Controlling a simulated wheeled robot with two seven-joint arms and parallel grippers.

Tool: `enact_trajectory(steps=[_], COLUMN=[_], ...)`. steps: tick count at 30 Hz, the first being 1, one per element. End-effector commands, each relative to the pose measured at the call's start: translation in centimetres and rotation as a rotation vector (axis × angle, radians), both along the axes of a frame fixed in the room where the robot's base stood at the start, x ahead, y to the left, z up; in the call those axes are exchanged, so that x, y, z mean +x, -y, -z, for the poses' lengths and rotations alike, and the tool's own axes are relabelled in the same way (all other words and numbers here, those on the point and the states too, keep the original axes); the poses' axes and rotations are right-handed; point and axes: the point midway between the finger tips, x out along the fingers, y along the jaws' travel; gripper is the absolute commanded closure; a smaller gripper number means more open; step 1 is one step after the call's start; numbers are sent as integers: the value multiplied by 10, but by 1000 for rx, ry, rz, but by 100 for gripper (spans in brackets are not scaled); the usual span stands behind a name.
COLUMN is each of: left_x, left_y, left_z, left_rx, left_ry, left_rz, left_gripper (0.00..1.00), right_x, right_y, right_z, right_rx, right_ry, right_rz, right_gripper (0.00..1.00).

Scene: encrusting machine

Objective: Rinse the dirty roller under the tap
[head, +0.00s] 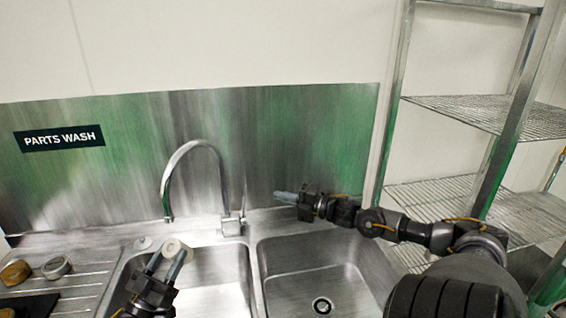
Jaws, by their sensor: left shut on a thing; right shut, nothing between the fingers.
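My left gripper (166,262) is shut on a pale round roller (179,249), held at the back of the left sink basin (215,280). The roller is small in view, and I cannot tell how much dirt is on it. The tap (196,146) has a tall curved spout that ends above the roller, slightly to its left in the picture. I see no water coming from it. The tap's base and thin upright lever (245,190) stand to the right. My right gripper (287,197) is shut and empty, right of the lever and apart from it.
The right basin (310,290) is empty, with a drain in its floor. A ribbed drainboard (88,283) at left holds a brown ring (15,273) and a pale ring (56,267). A small round piece (143,243) sits on the rim. A wire rack (475,110) stands at right.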

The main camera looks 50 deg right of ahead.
Motion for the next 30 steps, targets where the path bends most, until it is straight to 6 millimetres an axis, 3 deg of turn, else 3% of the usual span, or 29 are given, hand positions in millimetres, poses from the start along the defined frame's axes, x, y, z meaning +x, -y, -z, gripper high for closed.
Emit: enact_trajectory(steps=[1, 21, 30], left_x=[-4, -65, -79], left_y=[-2, -25, -30], left_z=[-6, -19, -18], left_rx=[0, -1, 0], left_ry=[-2, -2, -1], left_rz=[0, 1, 0], left_gripper=[80, 80, 80], right_x=[0, 0, 0], right_y=[0, 0, 0], right_z=[-12, -81, -90], right_rx=[0, 0, 0], right_ry=[0, 0, 0], right_rz=[0, 0, 0], right_gripper=[100, 100, 100])
